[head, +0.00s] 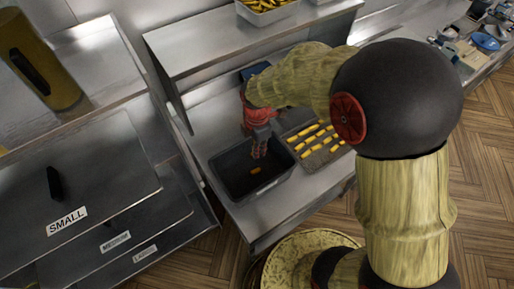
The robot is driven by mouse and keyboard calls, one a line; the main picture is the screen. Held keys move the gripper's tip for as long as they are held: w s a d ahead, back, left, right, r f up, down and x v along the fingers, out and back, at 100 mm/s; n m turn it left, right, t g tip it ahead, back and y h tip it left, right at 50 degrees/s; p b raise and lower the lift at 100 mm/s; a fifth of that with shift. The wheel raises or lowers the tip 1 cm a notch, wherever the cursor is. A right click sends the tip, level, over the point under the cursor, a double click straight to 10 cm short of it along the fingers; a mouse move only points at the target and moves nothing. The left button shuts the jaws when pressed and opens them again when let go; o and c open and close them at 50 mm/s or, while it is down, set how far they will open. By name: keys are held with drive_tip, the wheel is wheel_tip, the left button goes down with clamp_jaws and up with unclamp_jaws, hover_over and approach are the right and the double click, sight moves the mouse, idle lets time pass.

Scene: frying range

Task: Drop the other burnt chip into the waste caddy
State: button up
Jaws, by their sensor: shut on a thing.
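The waste caddy (268,184) is a dark, open-topped bin on the steel counter, left of the tray. A small orange-brown piece (255,170) shows against its dark inside; I cannot tell whether it is a burnt chip. My gripper (259,153), red with dark fingers, points down over the caddy's back part, near its rim. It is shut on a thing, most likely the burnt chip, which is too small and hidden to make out.
A dark tray (327,157) with several yellow chips lies right of the caddy. A steel shelf (240,37) above the counter holds a container of chips (266,8). A steel unit with a "SMALL" label (67,221) stands at left.

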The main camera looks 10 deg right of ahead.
drive_tip(key=shift+f+b, duration=1)
drive_tip(key=shift+f, duration=0.85)
drive_tip(key=o, duration=0.7)
drive_tip(key=shift+o, duration=0.6)
drive_tip(key=shift+r, duration=0.2)
wheel_tip(320, 180, up, 12)
drive_tip(key=shift+f, duration=0.15)
